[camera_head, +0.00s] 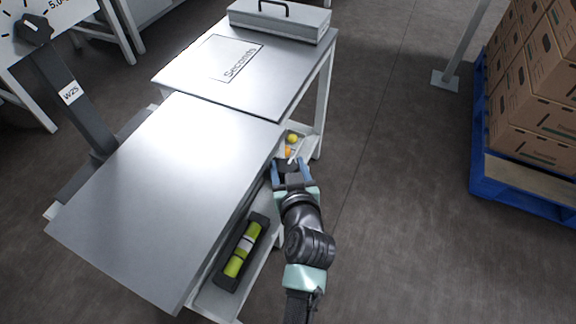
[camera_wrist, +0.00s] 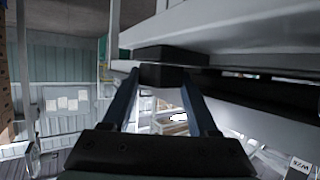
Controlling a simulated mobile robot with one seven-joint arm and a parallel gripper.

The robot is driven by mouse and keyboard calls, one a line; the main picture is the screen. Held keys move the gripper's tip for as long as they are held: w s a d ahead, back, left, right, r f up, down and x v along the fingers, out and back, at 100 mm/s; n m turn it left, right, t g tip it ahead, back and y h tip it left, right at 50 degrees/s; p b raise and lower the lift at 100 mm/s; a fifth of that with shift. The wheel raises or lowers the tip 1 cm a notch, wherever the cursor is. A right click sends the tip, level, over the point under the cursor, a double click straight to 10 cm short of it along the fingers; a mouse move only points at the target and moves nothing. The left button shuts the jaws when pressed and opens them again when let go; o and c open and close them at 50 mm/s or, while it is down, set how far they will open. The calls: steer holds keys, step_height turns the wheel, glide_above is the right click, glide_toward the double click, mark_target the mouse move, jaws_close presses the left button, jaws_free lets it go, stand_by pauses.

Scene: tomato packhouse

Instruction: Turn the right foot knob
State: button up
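The scale has a wide metal platform (camera_head: 165,165) on a bench. A black block, seemingly the right foot knob (camera_wrist: 164,74), sits under a pale edge in the wrist view. My gripper (camera_head: 291,170) is low beside the platform's right edge. In the wrist view its two blue-grey fingers (camera_wrist: 161,85) stand apart, with their tips by the two sides of the black block. Whether they touch it cannot be told. In the head view the knob is not clearly distinguishable near the fingers.
A table marked "Seconds" (camera_head: 195,75) carries a grey case (camera_head: 280,22). A green-yellow level (camera_head: 243,250) lies in a dark holder on the lower shelf. Small tomatoes (camera_head: 292,139) lie beyond my gripper. Boxes (camera_head: 535,85) stand on a blue pallet (camera_head: 510,195) at right. The floor between is clear.

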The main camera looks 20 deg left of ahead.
steer(key=c, duration=0.8)
steer(key=shift+d+f+n+y+b, duration=0.15)
steer(key=shift+n+y+b, duration=0.25)
steer(key=shift+b, duration=0.3)
steer(key=shift+w+g+b, duration=0.1)
steer(key=shift+g+b, duration=0.2)
steer(key=shift+b, duration=0.05)
steer(key=n+y+b, duration=0.1)
steer(key=n+g+y+b, duration=0.1)
steer(key=shift+w+d+n+g, duration=0.1)
steer(key=shift+d+n+g, duration=0.05)
steer(key=shift+n+g, duration=0.15)
steer(key=n+g+y+b, duration=0.3)
steer(key=n+g+b, duration=0.1)
steer(key=n+g, duration=0.1)
steer(key=shift+g, duration=0.3)
steer(key=shift+n+g, duration=0.3)
steer(key=o, duration=1.1)
